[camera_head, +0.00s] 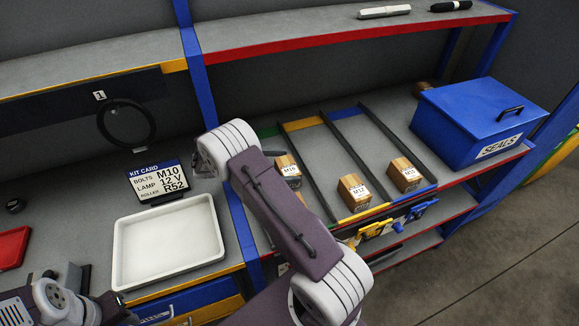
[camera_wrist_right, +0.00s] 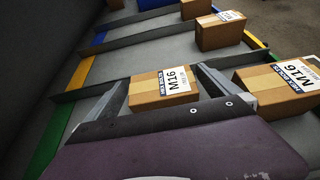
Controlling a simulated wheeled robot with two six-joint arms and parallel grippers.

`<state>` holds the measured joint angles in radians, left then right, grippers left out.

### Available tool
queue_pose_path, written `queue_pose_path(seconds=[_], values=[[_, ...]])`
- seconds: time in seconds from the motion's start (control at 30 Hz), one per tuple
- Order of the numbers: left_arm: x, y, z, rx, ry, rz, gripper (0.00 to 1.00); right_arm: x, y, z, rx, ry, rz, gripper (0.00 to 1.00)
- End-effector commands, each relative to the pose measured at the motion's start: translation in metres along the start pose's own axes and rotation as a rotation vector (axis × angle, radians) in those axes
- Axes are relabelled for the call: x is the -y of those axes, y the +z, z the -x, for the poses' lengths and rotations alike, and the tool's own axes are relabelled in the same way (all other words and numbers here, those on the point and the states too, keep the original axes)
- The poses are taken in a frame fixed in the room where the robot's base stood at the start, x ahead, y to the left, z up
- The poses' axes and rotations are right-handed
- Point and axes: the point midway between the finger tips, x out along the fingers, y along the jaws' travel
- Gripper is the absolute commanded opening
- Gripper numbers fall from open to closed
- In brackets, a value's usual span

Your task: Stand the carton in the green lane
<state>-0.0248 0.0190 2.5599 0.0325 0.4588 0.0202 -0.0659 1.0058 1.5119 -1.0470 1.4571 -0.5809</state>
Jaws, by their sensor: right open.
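An M16 carton (camera_wrist_right: 165,88), brown with a blue and white label, is between the fingers of my right gripper (camera_wrist_right: 163,80). The fingers are open and a finger lies on each side of it; contact is unclear. In the head view this carton (camera_head: 288,168) sits partly hidden behind my right arm, in the leftmost lane. That green lane shows its green strip (camera_wrist_right: 46,145) at the left of the wrist view. A second M16 carton (camera_wrist_right: 287,90) stands at the right of the wrist view. My left arm is at the lower left of the head view; its gripper's jaws are not clear.
Thin dark dividers separate the green, yellow and blue lanes. Other cartons stand in the yellow lane (camera_head: 353,191) and blue lane (camera_head: 404,175). A blue SEALS box (camera_head: 478,120) is right of the lanes. A white tray (camera_head: 168,242) and kit card (camera_head: 157,182) are left.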

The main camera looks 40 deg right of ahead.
Motion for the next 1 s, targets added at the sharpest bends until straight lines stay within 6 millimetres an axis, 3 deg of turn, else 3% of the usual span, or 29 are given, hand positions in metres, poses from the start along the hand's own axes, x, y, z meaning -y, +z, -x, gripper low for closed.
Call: queue_pose_path(seconds=[0.3,0.5,1.0], values=[[0.0,0.002,-0.016,0.0,0.0,0.0,0.36,-0.001,-0.003,0.067,-0.001,0.004,-0.002,1.0],[0.0,0.002,-0.019,0.0,0.0,0.0,0.36,-0.001,-0.001,0.095,-0.001,0.003,-0.001,1.0],[0.0,0.002,-0.019,0.0,0.0,0.0,0.36,0.0,0.0,0.101,0.0,0.0,0.0,1.0]])
